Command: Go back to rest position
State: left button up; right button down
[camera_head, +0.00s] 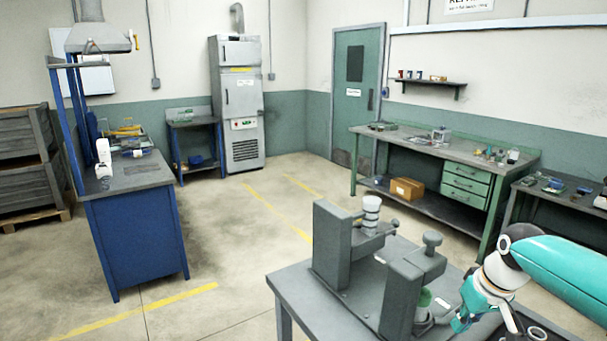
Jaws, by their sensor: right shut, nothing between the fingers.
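My right arm comes in from the right edge, and its teal gripper (465,317) points down at the front right of the grey table (293,287). The gripper is shut, with nothing seen between its fingers. It is just right of a grey fixture (402,296) with a round knob on top and a green and white part (424,300) low on its side. I cannot tell whether the gripper touches the fixture. A second grey fixture (331,246) stands behind on the left, beside a white ringed cylinder (371,208). My left gripper is not in view.
A blue workbench (134,240) stands at the left. A green bench (440,155) with drawers and a cardboard box (407,188) is along the right wall. A grey cabinet (238,105) and a green door (356,95) are at the back. The floor between is clear.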

jog(key=s+a+f+y, duration=0.1)
jog(key=a+f, duration=0.4)
jog(key=f, duration=0.3)
jog(key=s+a+f+g+y, duration=0.1)
jog(key=s+a+f, duration=0.1)
jog(key=a+f, duration=0.5)
jog(key=s+a+f, duration=0.1)
jog(key=a+f, duration=0.1)
jog(key=f, duration=0.8)
jog(key=s+a+f, duration=0.3)
jog(key=s+f, duration=0.1)
jog(key=s, duration=0.2)
jog(key=s+a+f+m+g, duration=0.1)
jog(key=s+a+f, duration=0.2)
jog(key=s, duration=0.3)
jog(key=s+a+f+m+y, duration=0.1)
jog(key=s+a+f, duration=0.2)
jog(key=s+f, duration=0.2)
jog(key=shift+s, duration=0.65)
